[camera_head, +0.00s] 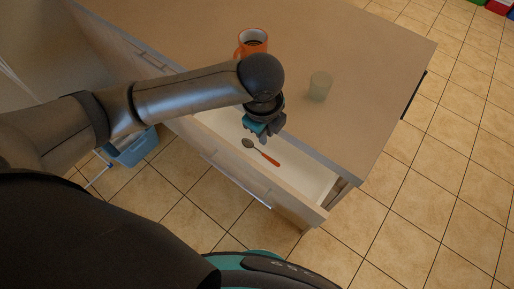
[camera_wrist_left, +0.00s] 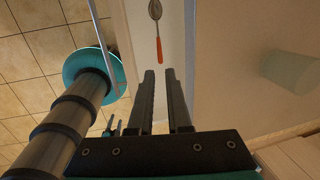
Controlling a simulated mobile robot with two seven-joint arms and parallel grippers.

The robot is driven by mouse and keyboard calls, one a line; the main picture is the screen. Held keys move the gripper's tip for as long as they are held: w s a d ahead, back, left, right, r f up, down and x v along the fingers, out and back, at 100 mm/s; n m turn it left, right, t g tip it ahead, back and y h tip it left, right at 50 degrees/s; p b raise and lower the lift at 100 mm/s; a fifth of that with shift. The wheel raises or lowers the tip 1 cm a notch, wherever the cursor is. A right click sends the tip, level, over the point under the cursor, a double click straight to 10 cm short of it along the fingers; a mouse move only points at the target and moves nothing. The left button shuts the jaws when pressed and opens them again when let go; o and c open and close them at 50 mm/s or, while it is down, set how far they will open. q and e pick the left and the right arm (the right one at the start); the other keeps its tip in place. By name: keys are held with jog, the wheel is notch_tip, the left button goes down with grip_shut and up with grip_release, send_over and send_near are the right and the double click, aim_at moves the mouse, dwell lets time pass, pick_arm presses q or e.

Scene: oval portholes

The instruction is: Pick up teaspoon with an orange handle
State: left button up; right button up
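The teaspoon with an orange handle (camera_head: 262,153) lies in the open white drawer (camera_head: 305,178), its metal bowl toward the left in the head view. In the left wrist view the teaspoon (camera_wrist_left: 157,32) is near the top, bowl up and orange handle pointing down toward the fingers. My left gripper (camera_head: 263,135) is over the drawer beside the spoon, apart from it. In the left wrist view its fingers (camera_wrist_left: 161,72) stand a little apart with nothing between them. My right gripper is not in view.
An orange mug (camera_head: 252,42) with dark content and a translucent cup (camera_head: 320,86) stand on the countertop (camera_head: 370,75). The drawer front (camera_head: 245,180) and the counter edge border the drawer opening. A blue bin (camera_head: 132,150) is on the tiled floor.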

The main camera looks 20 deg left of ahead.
pick_arm(q)
jog(key=a, duration=0.1)
jog(key=b, duration=0.3)
send_over(261, 152)
jog(key=s, duration=0.2)
jog(key=shift+m+y, duration=0.3)
jog(key=shift+m, duration=0.1)
jog(key=f, duration=0.9)
jog(key=shift+w+d+f, duration=0.1)
jog(key=shift+w+f, duration=0.15)
jog(key=shift+f, duration=0.1)
jog(key=f+b, duration=0.1)
jog(key=f, duration=0.1)
jog(key=w+f+b, duration=0.1)
jog(key=f, duration=0.2)
grip_shut()
